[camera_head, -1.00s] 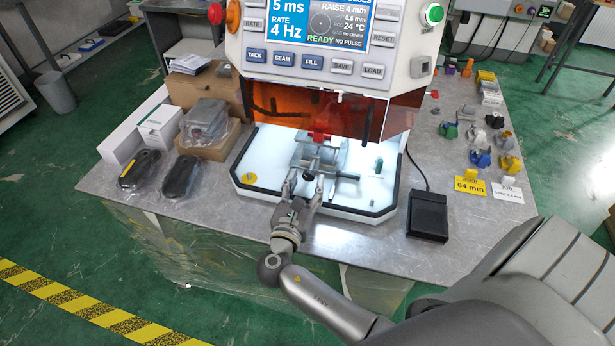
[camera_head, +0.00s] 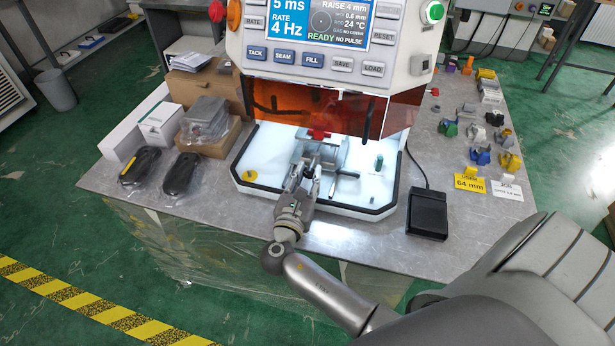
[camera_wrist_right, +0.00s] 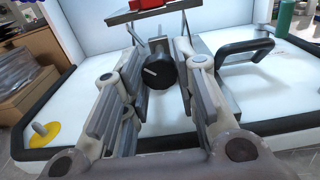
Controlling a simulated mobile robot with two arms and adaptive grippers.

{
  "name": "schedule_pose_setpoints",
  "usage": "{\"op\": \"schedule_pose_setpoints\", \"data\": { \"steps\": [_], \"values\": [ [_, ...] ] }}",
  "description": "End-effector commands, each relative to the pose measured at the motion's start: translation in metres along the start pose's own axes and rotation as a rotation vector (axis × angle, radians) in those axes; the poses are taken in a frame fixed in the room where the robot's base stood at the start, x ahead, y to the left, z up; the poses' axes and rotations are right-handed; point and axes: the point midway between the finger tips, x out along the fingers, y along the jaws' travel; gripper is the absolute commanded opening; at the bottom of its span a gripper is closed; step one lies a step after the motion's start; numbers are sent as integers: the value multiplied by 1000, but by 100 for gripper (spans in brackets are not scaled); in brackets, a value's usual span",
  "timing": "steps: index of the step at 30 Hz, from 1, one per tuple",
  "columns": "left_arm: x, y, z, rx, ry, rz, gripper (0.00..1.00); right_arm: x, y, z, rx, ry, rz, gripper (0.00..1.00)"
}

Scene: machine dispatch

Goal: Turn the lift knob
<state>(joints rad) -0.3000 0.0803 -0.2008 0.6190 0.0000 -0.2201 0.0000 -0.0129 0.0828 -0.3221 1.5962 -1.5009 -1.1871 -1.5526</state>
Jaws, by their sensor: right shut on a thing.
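The lift knob (camera_wrist_right: 158,73) is a round black knob with a white pointer line, on the front of the small metal lift in the welder's lit chamber. In the right wrist view the pointer is tilted a little off level. My right gripper (camera_head: 305,172) reaches into the chamber from the front. In the right wrist view my right gripper (camera_wrist_right: 160,66) has its fingertips on either side of the knob, shut on it. In the head view the fingers hide the knob. My left gripper is in neither view.
A red part (camera_head: 318,134) sits on top of the lift. An amber shield (camera_head: 310,105) hangs above. A black-handled bar (camera_wrist_right: 245,50) is right of the knob. A yellow disc (camera_head: 250,175) and green cylinder (camera_head: 378,164) flank the lift. A black pedal (camera_head: 427,213) lies right.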

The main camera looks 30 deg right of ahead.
Motion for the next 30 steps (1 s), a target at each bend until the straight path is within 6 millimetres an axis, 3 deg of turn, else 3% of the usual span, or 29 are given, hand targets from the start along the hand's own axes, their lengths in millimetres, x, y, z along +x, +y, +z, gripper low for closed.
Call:
{"op": "schedule_pose_setpoints", "data": {
  "steps": [11,30],
  "values": [
    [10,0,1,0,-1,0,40,0,0,-2,156,0,0,3],
    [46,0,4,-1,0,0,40,0,1,-3,676,0,-1,3]
  ]
}}
